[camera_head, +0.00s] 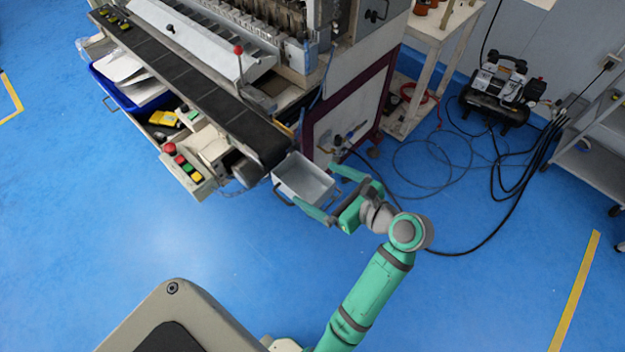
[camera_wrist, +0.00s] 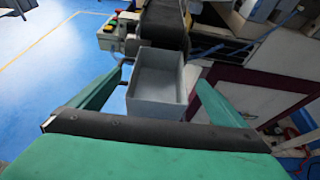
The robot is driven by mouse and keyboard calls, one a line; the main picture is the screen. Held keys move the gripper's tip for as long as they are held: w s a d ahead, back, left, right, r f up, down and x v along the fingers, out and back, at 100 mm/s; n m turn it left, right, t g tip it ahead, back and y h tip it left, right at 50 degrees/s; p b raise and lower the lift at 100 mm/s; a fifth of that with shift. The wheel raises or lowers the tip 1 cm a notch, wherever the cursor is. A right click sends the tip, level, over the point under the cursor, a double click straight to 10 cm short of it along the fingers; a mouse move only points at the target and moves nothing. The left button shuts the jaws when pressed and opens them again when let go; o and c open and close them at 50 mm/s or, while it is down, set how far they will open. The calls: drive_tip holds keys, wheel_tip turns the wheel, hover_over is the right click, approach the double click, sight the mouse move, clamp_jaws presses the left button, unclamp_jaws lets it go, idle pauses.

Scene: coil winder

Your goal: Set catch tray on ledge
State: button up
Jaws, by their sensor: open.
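The catch tray (camera_head: 304,179) is a light grey open box at the lower end of the dark conveyor belt. It looks empty, and it also shows between my fingers in the wrist view (camera_wrist: 157,88). My gripper (camera_head: 322,190) is open, with one green finger on each side of the tray's near part. In the wrist view my gripper (camera_wrist: 150,95) shows a clear gap at the right finger; whether the left finger touches is hard to tell. The ledge cannot be made out clearly; whatever is under the tray is hidden.
The conveyor (camera_head: 185,78) runs up left from the tray beside the winding machine. A control box with coloured buttons (camera_head: 183,167) is left of the tray. A maroon-framed cabinet (camera_head: 345,105) stands close on the right. A compressor (camera_head: 500,90) and loose cables lie farther right. Blue floor in front is clear.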

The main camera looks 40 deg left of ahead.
drive_tip(key=w+v, duration=0.1)
drive_tip(key=v, duration=0.7)
wheel_tip(320, 180, down, 11)
drive_tip(key=d+t+h, duration=0.3)
drive_tip(key=t, duration=0.3)
drive_tip(key=s+d+f+n+t+h, duration=0.3)
drive_tip(key=s+d+f+t+h, duration=0.15)
drive_tip(key=d+f, duration=0.2)
drive_tip(key=s+d+n+t+h, duration=0.1)
drive_tip(key=s+d+n+h, duration=0.45)
drive_tip(key=s, duration=0.35)
drive_tip(key=s+d+r+n+t, duration=0.2)
drive_tip(key=s+r+n+t, duration=0.1)
drive_tip(key=s+r+n, duration=0.6)
drive_tip(key=shift+r+n+h, duration=0.15)
drive_tip(key=shift+n+h, duration=0.15)
drive_tip(key=shift+n, duration=0.35)
